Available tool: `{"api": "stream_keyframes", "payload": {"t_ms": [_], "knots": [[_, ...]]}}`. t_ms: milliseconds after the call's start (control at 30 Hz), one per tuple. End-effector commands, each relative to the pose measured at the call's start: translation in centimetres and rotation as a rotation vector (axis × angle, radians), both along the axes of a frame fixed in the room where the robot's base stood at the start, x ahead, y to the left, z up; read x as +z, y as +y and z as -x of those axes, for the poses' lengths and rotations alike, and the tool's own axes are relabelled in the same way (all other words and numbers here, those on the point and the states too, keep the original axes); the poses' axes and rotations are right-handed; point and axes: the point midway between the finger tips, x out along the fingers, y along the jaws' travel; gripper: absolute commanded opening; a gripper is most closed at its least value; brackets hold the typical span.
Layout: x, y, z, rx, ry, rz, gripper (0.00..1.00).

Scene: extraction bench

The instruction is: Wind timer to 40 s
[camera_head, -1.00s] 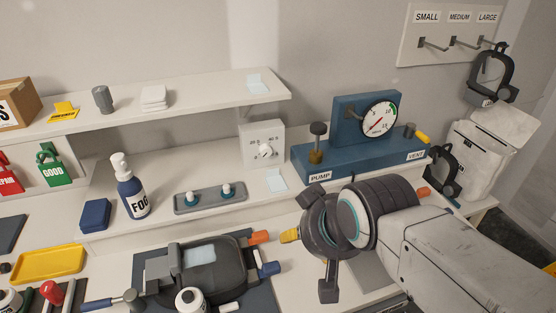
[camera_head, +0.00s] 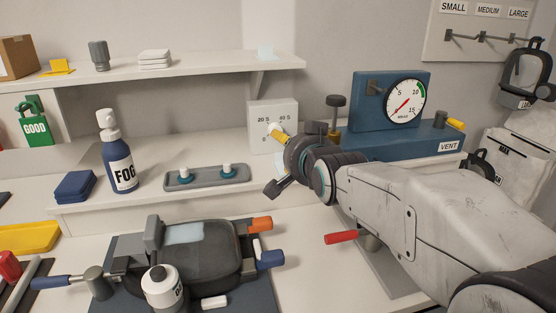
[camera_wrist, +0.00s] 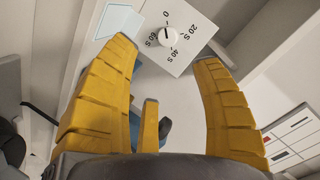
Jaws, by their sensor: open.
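The timer (camera_head: 259,112) is a white box with a dial and a round knob, on the bench under the shelf. In the wrist view its face (camera_wrist: 188,62) shows the marks 0, 20 S, 40 S and 60 S around the white knob (camera_wrist: 168,36). I cannot tell exactly where the knob points. My gripper (camera_head: 276,136) is in front of the timer and hides part of its dial in the head view. In the wrist view my gripper (camera_wrist: 166,52) is open, its yellow fingers apart, with the knob ahead between and beyond the fingertips. Nothing is held.
The blue pump stand with gauge (camera_head: 352,98) is right of the timer, close to my gripper. A grey tray with two knobs (camera_head: 205,181) and a FOG bottle (camera_head: 122,165) stand to the left. The shelf (camera_head: 200,72) overhangs the back.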

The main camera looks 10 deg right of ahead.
Motion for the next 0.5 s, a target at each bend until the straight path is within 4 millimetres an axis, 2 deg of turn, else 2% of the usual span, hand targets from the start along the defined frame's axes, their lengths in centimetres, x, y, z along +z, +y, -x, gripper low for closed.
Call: {"api": "stream_keyframes", "payload": {"t_ms": [33, 67, 300, 500], "knots": [[-1.9, 0.0, -1.2, -0.009, -0.038, -0.032, 0.59], [-2.1, 0.0, -1.9, -0.014, -0.062, -0.051, 0.59], [-2.9, 0.0, -5.4, -0.032, -0.214, -0.180, 0.59], [-3.0, 0.0, -6.6, -0.035, -0.275, -0.232, 0.59]]}}
